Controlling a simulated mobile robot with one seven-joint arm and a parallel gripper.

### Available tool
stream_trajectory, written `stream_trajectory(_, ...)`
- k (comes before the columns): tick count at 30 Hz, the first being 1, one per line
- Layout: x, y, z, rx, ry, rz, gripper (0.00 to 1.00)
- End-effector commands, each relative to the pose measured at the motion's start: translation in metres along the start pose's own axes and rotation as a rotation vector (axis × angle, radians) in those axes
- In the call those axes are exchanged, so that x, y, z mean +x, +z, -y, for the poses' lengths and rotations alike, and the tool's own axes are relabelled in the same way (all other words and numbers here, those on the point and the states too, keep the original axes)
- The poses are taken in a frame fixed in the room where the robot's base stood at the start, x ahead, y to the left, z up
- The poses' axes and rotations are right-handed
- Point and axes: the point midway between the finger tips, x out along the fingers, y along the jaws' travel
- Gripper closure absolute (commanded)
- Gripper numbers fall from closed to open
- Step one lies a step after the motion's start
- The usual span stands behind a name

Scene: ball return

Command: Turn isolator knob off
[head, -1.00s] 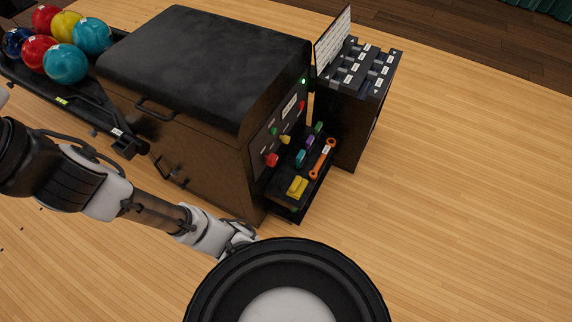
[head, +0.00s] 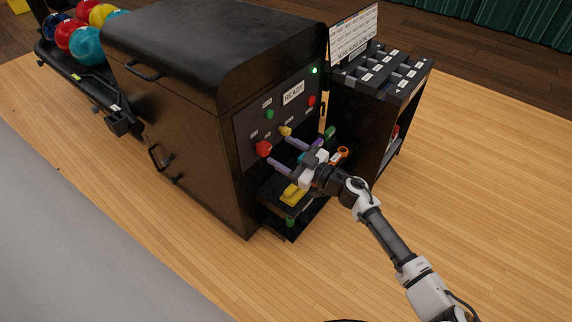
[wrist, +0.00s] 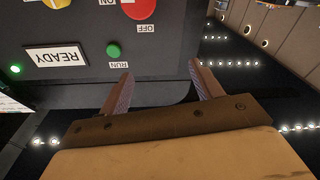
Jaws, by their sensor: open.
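The isolator knob is a red knob (head: 263,149) on the dark front panel of the machine. In the wrist view the red knob (wrist: 138,8) is at the top edge, partly cut off, with upside-down ON and OFF labels beside it. My gripper (head: 279,151) is in front of the lower panel, its purple fingers spread and pointing at the machine. One fingertip appears just below the red knob and the other near the yellow knob (head: 285,131). In the wrist view my gripper (wrist: 160,70) is open and empty; contact with the knob cannot be told.
A green RUN button (head: 269,114), a READY sign (head: 293,92) and another red button (head: 311,100) are on the panel. A low shelf with a yellow object (head: 293,195) lies below my gripper. A compartment rack (head: 385,75) stands at right. Floor in front is clear.

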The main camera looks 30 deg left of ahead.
Motion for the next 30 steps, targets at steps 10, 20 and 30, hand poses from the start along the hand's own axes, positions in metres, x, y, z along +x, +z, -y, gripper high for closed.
stream_trajectory(10,-0.035,0.065,-0.003,0.081,0.022,0.106,0.35)
stream_trajectory(20,0.026,0.072,-0.003,0.078,0.02,0.104,0.35)
stream_trajectory(30,0.079,0.077,-0.005,0.078,0.023,0.105,0.35)
